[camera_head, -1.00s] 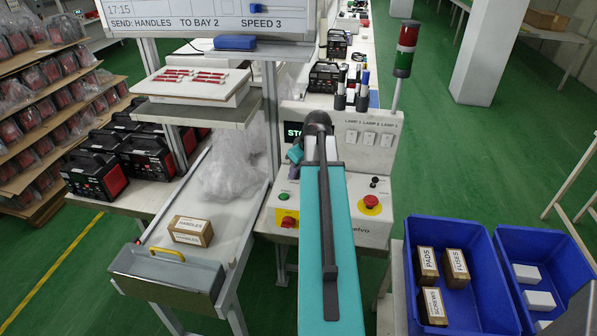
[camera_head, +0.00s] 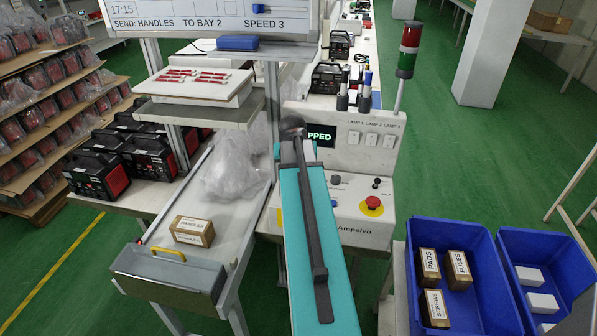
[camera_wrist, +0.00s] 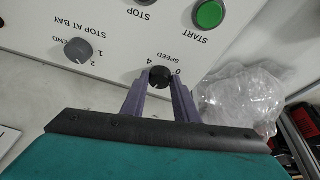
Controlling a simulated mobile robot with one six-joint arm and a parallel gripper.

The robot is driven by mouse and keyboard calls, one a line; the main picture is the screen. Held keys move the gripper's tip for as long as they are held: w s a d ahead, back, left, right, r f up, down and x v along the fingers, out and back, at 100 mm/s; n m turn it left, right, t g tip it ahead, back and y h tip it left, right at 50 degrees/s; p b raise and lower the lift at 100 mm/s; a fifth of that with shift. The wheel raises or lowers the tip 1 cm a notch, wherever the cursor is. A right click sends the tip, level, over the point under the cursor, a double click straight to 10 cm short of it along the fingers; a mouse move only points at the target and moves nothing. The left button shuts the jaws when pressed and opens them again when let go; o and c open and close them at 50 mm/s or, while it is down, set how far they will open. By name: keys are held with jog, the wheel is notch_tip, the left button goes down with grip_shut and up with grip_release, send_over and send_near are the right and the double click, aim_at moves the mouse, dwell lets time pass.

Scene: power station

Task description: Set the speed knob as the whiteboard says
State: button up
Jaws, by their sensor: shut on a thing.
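The black speed knob (camera_wrist: 160,77) shows upside down in the wrist view, with 0 and 4 legible beside it. My gripper (camera_wrist: 160,82) is shut on this knob, one purple finger on each side. The knob's pointer cannot be made out. The whiteboard (camera_head: 215,22) reads "SEND: HANDLES TO BAY 2 SPEED 3". The control panel (camera_head: 352,222) stands under its screen (camera_head: 320,136), whose visible part reads "PPED". In the head view my arm hides the speed knob and the gripper's fingers.
The grey stop-at-bay knob (camera_wrist: 78,50) is beside the speed knob. The green start button (camera_wrist: 209,14) is close by. A red emergency button (camera_head: 372,203) sits at the panel's right. A handles box (camera_head: 193,231) lies on the conveyor. Blue bins (camera_head: 465,318) stand at right.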

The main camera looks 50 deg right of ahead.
jog(key=m, duration=0.1)
jog(key=m+g, duration=0.1)
jog(key=m, duration=0.2)
jog(key=shift+w+m+g+h, duration=0.3)
jog(key=shift+m+g+b, duration=0.6)
jog(key=shift+m+g, duration=0.3)
jog(key=shift+m, duration=1.2)
jog(key=shift+a, duration=0.1)
jog(key=o, duration=0.8)
jog(key=shift+w+r, duration=0.1)
jog(key=shift+r, duration=0.05)
jog(key=shift+b+v, duration=0.8)
jog(key=shift+v, duration=2.8)
jog(key=shift+a, duration=0.1)
